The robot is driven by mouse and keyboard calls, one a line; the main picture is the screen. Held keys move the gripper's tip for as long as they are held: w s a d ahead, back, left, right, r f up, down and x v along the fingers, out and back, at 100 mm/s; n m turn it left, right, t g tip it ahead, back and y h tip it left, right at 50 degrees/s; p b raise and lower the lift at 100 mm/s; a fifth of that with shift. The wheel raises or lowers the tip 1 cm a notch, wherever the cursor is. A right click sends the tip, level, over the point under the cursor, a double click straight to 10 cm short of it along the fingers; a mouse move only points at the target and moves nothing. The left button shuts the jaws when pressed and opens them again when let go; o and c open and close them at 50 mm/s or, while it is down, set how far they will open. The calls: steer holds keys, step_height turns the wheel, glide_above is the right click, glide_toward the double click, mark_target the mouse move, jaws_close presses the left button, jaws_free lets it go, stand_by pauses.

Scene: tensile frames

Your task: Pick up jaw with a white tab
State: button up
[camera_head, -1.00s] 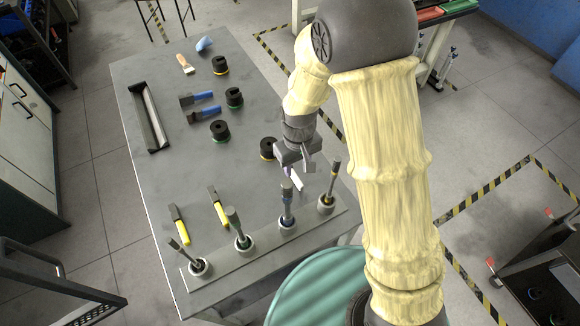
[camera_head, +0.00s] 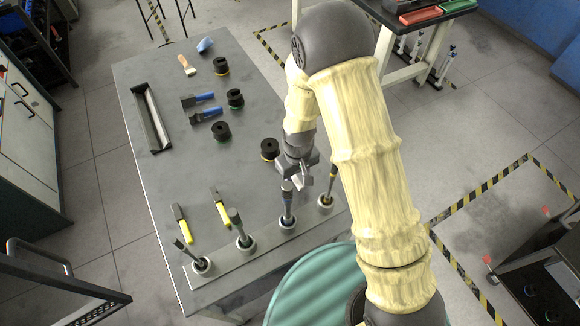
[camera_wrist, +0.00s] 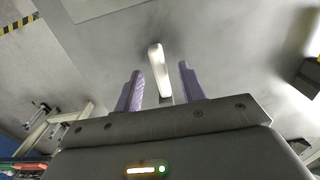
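The jaw with a white tab (camera_wrist: 156,58) lies on the grey table. In the wrist view its white tab shows between the purple fingers, reaching beyond their tips, with a darker part nearer the palm. My gripper (camera_wrist: 160,68) is open, with a gap on both sides of the tab and no visible contact.
A rack (camera_head: 216,264) with several upright tools runs along the front edge, close to my gripper. A black spool (camera_head: 269,149) stands just left of my wrist. Yellow-handled jaws (camera_head: 220,207) and blue-handled jaws (camera_head: 206,114) lie further left. The table's middle is clear.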

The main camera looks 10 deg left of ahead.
steer(key=shift+f, duration=0.85)
steer(key=shift+c, duration=0.2)
jaws_close()
